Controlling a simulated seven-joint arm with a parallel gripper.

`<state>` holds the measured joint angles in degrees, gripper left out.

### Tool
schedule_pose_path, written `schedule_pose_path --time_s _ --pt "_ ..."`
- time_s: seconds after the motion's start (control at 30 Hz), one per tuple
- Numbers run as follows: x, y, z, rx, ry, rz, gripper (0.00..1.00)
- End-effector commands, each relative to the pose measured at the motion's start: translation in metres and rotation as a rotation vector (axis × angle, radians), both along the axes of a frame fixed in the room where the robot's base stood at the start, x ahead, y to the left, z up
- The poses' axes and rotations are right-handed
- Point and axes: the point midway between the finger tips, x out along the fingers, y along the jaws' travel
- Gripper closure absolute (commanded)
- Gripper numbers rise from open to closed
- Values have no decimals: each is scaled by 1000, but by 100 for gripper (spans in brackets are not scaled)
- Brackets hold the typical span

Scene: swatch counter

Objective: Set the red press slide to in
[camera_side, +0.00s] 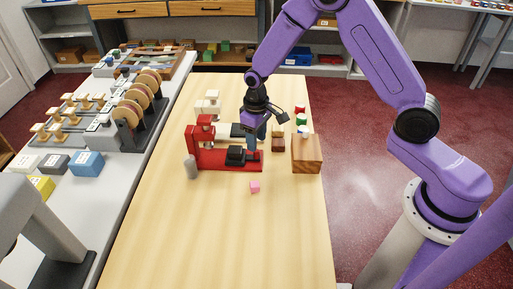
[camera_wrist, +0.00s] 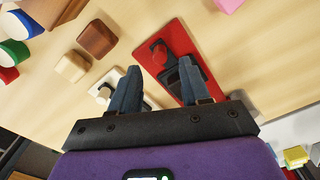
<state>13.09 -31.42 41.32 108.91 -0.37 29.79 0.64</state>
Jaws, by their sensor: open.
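The red press (camera_side: 193,158) stands on the table with its red base running right. Its black slide (camera_side: 236,155) sits on that base, at a visible distance from the upright. My gripper (camera_side: 256,147) is open and empty, pointing down by the right end of the red press. In the wrist view my gripper (camera_wrist: 160,66) has its right finger overlapping the slide and its left finger outside the red base. I cannot tell whether it touches.
A white press (camera_side: 208,104) stands behind the red one. A wooden block (camera_side: 307,155), brown and tan blocks (camera_side: 278,142) and small coloured pieces (camera_side: 301,120) are to the right. A grey cylinder (camera_side: 191,168) and a pink cube (camera_side: 255,187) are nearby. The front table is clear.

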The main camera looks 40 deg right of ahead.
Motion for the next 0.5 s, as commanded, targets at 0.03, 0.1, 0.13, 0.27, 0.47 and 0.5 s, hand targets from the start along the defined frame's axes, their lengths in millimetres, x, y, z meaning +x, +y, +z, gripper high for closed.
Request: schedule_pose_path --time_s 0.03,0.1,0.13,0.27,0.47,0.5 --pt "-1 0 -9 -1 4 1 53" --pt "-1 0 -19 -1 3 1 53" --pt "0 0 -23 -1 3 1 53" --pt "0 0 -35 -1 2 0 53" --pt "0 0 -43 0 0 0 53" --pt "0 0 -43 0 0 0 53"
